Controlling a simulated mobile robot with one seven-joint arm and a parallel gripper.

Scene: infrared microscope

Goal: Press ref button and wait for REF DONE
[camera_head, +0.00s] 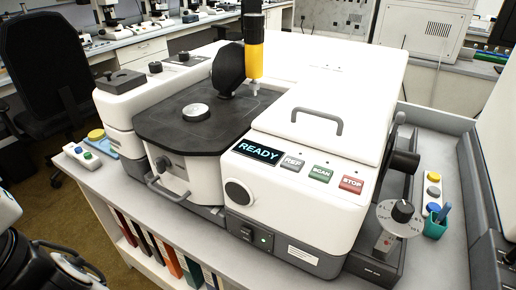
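The infrared microscope (345,75) is a white and grey bench instrument in the middle of the view. Its dark display (259,152) reads READY in light blue letters. The grey REF button (292,163) is to the right of the display on the sloped front panel, in plain view with nothing touching it. My gripper (78,268) is at the lower left corner, partly cut off by the frame edge, well apart from the panel. Its fingers are too unclear to tell open from shut.
The green SCAN button (320,173) and red STOP button (351,184) sit right of REF. A dark stage (212,115) under a yellow and black column (253,52) is left of the panel. A teal pen cup (435,226) stands at right. Space before the panel looks free.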

